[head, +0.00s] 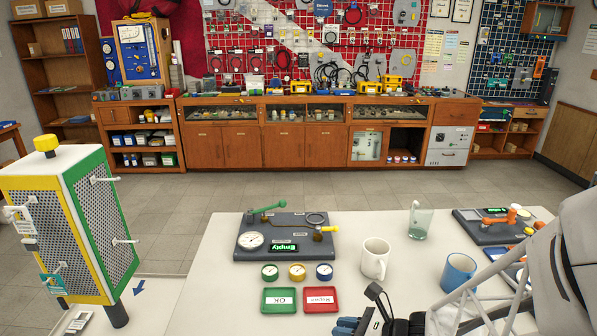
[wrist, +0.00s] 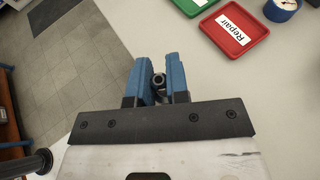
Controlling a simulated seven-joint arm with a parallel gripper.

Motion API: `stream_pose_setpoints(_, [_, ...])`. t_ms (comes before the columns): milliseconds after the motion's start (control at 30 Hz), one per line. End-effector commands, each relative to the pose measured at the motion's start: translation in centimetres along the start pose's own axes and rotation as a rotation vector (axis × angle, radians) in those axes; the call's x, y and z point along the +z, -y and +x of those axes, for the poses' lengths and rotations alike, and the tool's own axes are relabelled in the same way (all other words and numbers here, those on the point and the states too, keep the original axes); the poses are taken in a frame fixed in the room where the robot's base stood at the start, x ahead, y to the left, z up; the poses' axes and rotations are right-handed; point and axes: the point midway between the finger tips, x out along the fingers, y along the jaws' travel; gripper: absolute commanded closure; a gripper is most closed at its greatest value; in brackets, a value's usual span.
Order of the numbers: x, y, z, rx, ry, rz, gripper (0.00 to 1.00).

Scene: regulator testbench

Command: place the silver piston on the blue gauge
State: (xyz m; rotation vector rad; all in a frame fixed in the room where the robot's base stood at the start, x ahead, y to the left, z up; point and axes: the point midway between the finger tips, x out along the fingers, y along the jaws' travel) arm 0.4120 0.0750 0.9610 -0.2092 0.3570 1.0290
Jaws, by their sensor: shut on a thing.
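My gripper (wrist: 158,64) is shut on a small dark-silver cylindrical thing, which looks like the silver piston (wrist: 158,79), between its blue fingers. In the head view my gripper (head: 356,322) is at the bottom edge, in front of the trays, and the piston cannot be made out there. The blue gauge (head: 324,271) is a small round gauge with a blue rim and white face, at the right end of a row of three on the white table. It also shows at the top right corner of the wrist view (wrist: 283,6), apart from my gripper.
The green OK tray (head: 278,300) and red Repair tray (head: 321,299) lie in front of the gauges. Green (head: 270,272) and yellow (head: 296,271) gauges stand left of the blue one. A white mug (head: 375,259) is to its right; the test board (head: 287,236) is behind.

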Motion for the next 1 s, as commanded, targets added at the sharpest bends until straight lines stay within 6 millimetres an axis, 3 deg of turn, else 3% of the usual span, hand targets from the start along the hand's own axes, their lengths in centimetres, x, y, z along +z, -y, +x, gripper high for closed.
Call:
stream_pose_setpoints(200, [1.8,5.0,1.9,-0.052,0.000,0.022,1.00])
stream_pose_setpoints(400, [2.9,7.8,3.0,-0.084,0.002,0.037,1.00])
stream_pose_setpoints(1000, [3.2,8.8,3.5,-0.093,0.002,0.043,1.00])
